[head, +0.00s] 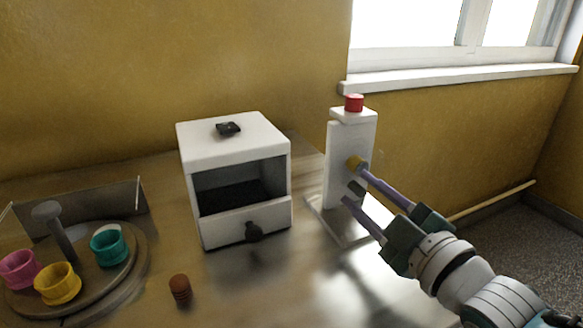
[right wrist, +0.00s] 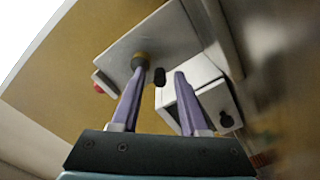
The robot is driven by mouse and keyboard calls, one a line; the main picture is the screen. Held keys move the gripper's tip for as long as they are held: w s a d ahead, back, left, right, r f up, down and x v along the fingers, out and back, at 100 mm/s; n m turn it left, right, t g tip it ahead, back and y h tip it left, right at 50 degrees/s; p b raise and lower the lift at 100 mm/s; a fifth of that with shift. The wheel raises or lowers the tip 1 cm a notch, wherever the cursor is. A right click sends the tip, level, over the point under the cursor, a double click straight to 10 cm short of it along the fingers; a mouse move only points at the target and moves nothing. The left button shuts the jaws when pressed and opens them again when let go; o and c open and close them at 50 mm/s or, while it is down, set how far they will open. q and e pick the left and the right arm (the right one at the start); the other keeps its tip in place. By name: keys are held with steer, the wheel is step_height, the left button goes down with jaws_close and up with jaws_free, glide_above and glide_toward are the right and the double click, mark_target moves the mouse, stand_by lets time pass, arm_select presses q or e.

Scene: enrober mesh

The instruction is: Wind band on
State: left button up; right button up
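My right gripper (head: 353,183) reaches in from the right with its two purple fingers spread apart, in front of the white upright stand (head: 341,140). A yellow-brown round knob (head: 354,163) on the stand is at the tip of the upper finger; I cannot tell whether they touch. A dark peg (head: 356,187) shows between the fingers. The right wrist view shows the fingers apart, with the knob (right wrist: 141,60) at the left fingertip and the dark peg (right wrist: 159,76) in the gap. No band can be made out. My left gripper is not in view.
The stand has a red button (head: 354,103) on top. A white box (head: 233,137) with an open front and a drawer stands left of it, a black object (head: 228,129) on top. A round tray (head: 128,279) holds coloured cups. A brown ribbed cylinder (head: 180,290) stands at the front.

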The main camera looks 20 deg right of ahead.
steer(key=shift+o, duration=0.2)
steer(key=s, duration=0.6)
steer(key=s+d+p, duration=0.1)
steer(key=s, duration=0.3)
steer(key=shift+a, duration=0.15)
